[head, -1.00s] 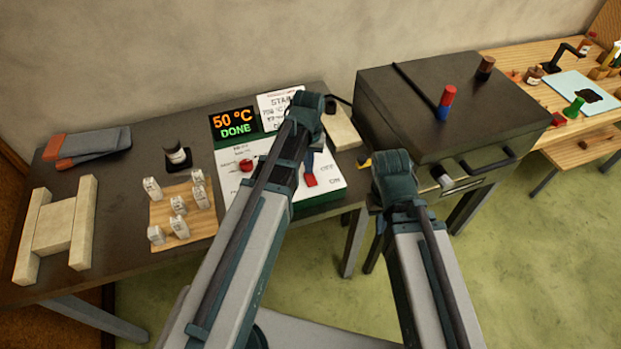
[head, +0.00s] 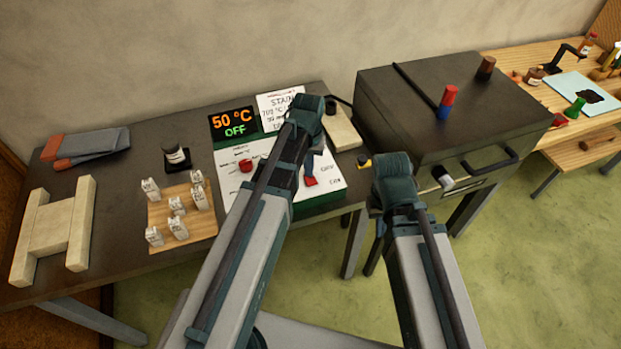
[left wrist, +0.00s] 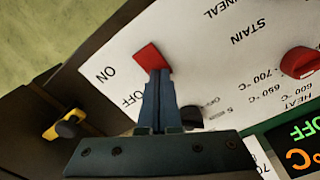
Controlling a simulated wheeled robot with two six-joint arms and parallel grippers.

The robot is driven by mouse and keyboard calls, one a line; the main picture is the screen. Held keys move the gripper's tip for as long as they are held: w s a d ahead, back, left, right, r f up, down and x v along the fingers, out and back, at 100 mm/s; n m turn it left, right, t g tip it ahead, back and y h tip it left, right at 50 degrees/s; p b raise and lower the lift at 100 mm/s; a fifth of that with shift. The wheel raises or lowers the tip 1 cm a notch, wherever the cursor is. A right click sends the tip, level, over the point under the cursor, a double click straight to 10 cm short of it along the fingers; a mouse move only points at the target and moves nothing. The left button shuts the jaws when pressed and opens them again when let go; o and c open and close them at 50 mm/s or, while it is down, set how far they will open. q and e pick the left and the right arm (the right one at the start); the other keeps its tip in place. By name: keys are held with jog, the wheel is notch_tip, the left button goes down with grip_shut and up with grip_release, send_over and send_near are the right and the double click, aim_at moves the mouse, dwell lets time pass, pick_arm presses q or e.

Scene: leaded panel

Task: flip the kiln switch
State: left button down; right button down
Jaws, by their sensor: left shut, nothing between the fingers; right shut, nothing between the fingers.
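The red kiln switch (head: 310,181) is on the right of the white control panel (head: 335,180), beside its OFF and ON labels. The switch also shows in the left wrist view (left wrist: 149,58). My left gripper (head: 308,160) is shut and empty, its fingertips at the switch's edge; I cannot tell whether they touch. The panel's display (head: 234,122) reads 50 °C and OFF. My right gripper (head: 376,252) is shut and empty, low in front of the table edge, partly hidden by its own arm. The dark kiln (head: 400,110) stands to the right with its front closed.
A red knob (head: 246,165) is on the panel's left, partly close to my left arm. Small labelled pieces stand on a wooden board (head: 160,238). A dark jar (head: 176,156), gloves (head: 90,145) and a pale block frame (head: 52,232) are further left. A yellow-and-black item (head: 364,161) sits near the table's right edge.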

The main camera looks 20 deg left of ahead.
pick_arm(q)
notch_tip(320, 180, up, 7)
jog(key=p, duration=0.6)
jog(key=shift+p, duration=0.4)
jog(key=shift+f, duration=0.1)
jog(key=s+d+f+m+b, duration=0.1)
jog(key=s+d+m, duration=0.1)
jog(key=s+d, duration=0.3)
jog(key=s+d+f+m+y+b, duration=0.1)
jog(key=s+d+m+b, duration=0.1)
jog(key=s+d, duration=0.3)
jog(key=s, duration=0.4)
jog(key=shift+s+d+f+m, duration=0.2)
jog(key=shift+d+f+m, duration=0.1)
jog(key=shift+f, duration=0.1)
